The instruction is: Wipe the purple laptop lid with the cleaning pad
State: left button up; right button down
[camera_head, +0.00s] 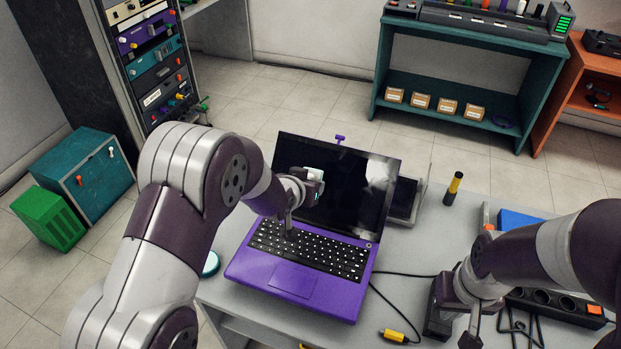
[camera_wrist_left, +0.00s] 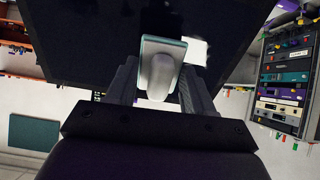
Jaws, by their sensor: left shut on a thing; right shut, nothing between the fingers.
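The purple laptop (camera_head: 300,285) stands open on the grey table, its dark screen (camera_head: 345,185) facing me. The outer side of its lid is hidden. My left gripper (camera_head: 303,188) is in front of the screen, shut on the cleaning pad (camera_head: 313,177). In the left wrist view the pad (camera_wrist_left: 160,68) has a teal-edged plate and a pale grip between the fingers. The dark screen (camera_wrist_left: 100,40) fills the space behind it; I cannot tell whether they touch. A pale patch (camera_wrist_left: 195,50) shows beside the pad. My right gripper (camera_head: 474,325) is shut and empty, low at the right.
A round teal-rimmed object (camera_head: 211,264) sits left of the laptop. A yellow-and-black cylinder (camera_head: 453,188) stands behind at the right. A yellow plug (camera_head: 393,336) and a power strip (camera_head: 560,304) lie near my right arm. The table's left edge is close to the laptop.

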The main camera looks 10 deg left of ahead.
pick_arm(q)
jog(key=shift+v, duration=0.75)
jog(key=shift+s+r+p, duration=0.2)
jog(key=shift+r+p, duration=0.1)
jog(key=shift+p, duration=0.1)
jog(key=shift+s+a+f, duration=0.1)
jog(key=p+v, duration=0.1)
jog(key=v, duration=0.2)
jog(key=shift+p, duration=0.3)
